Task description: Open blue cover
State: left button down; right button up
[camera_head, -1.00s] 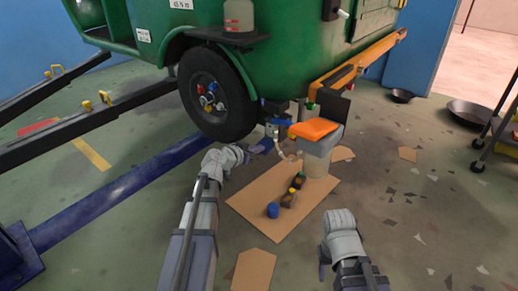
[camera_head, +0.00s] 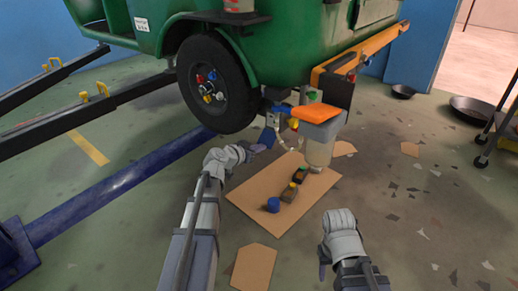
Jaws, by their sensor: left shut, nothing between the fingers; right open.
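A small blue part (camera_head: 281,107), which may be the blue cover, sits on the coupling below the green vehicle, left of the orange lid. A darker blue piece (camera_head: 267,138) hangs lower, beside my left gripper (camera_head: 256,148). My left gripper is shut with nothing held, just left of and below the coupling. I cannot tell whether its tips touch the dark blue piece. My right gripper (camera_head: 323,268) is open and empty over the floor at lower right, away from the coupling.
A clear container (camera_head: 318,151) with an orange lid (camera_head: 317,113) stands right of the coupling. Cardboard (camera_head: 257,213) below holds a blue cap (camera_head: 273,204) and small bottles. The wheel (camera_head: 214,84) is left. Pans (camera_head: 470,108) and open floor are right.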

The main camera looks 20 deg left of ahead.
pick_arm(q)
jog(key=shift+s+f, duration=0.1)
jog(key=shift+s, duration=0.05)
dwell(0.4)
jog(key=shift+s+a+f+b, duration=0.3)
jog(key=shift+s+b, duration=0.1)
jog(key=shift+s, duration=0.15)
jog(key=shift+d+f, duration=0.1)
